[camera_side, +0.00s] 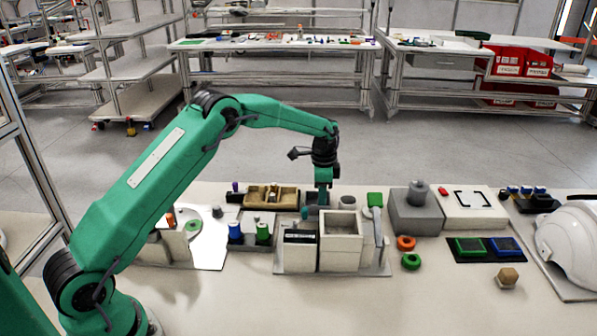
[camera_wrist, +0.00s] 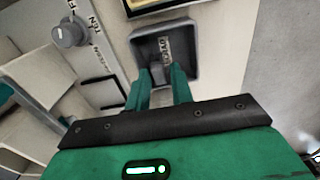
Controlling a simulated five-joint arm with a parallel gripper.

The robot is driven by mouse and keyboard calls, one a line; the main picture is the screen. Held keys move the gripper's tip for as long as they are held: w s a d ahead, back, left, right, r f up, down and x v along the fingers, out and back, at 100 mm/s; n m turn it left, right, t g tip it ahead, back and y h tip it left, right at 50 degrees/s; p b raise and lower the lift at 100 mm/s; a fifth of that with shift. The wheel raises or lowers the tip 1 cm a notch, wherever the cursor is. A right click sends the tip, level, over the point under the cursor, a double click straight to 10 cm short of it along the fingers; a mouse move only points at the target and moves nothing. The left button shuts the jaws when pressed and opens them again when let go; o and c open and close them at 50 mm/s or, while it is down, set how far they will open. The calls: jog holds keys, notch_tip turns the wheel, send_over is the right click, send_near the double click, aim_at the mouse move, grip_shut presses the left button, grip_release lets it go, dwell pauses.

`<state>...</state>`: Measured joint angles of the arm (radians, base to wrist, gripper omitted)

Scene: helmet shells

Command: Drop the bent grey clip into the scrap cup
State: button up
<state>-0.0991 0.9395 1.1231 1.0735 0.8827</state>
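The scrap cup is a dark grey square container (camera_wrist: 190,50) with a lettered inner face, just beyond my fingertips in the wrist view. In the side view a dark grey container (camera_side: 311,212) sits behind the pale boxes, partly hidden by them. My gripper (camera_wrist: 161,72) points down over the cup; it also shows in the side view (camera_side: 322,203). A small grey piece (camera_wrist: 157,75), which looks like the bent clip, fills the narrow gap between the two green fingers. Its bend is hard to make out. Whether it touches the cup floor cannot be told.
A pale open box (camera_side: 340,222) stands directly in front of my gripper. A wooden tray (camera_side: 270,196) is to the left, and a grey block with a knob (camera_side: 416,212) to the right. Orange (camera_side: 406,243) and green rings (camera_side: 411,261) lie on the bench.

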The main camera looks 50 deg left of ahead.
jog(key=shift+r, duration=3.9)
jog(key=s+d+r+n+t, duration=0.2)
jog(key=s+r, duration=0.6)
jog(key=s, duration=0.1)
jog(key=s+d+r+n+t, duration=0.1)
jog(key=s+d+r+n, duration=0.15)
jog(key=s+r, duration=0.6)
jog(key=s+f+n+t, duration=0.1)
jog(key=s+n, duration=0.1)
jog(key=s, duration=0.8)
jog(key=s+d+f+n+t, duration=0.1)
jog(key=s+n, duration=0.1)
jog(key=s, duration=0.8)
jog(key=shift+s+d+f+t, duration=0.2)
jog(key=shift+d+f+t, duration=0.05)
jog(key=shift+t, duration=0.05)
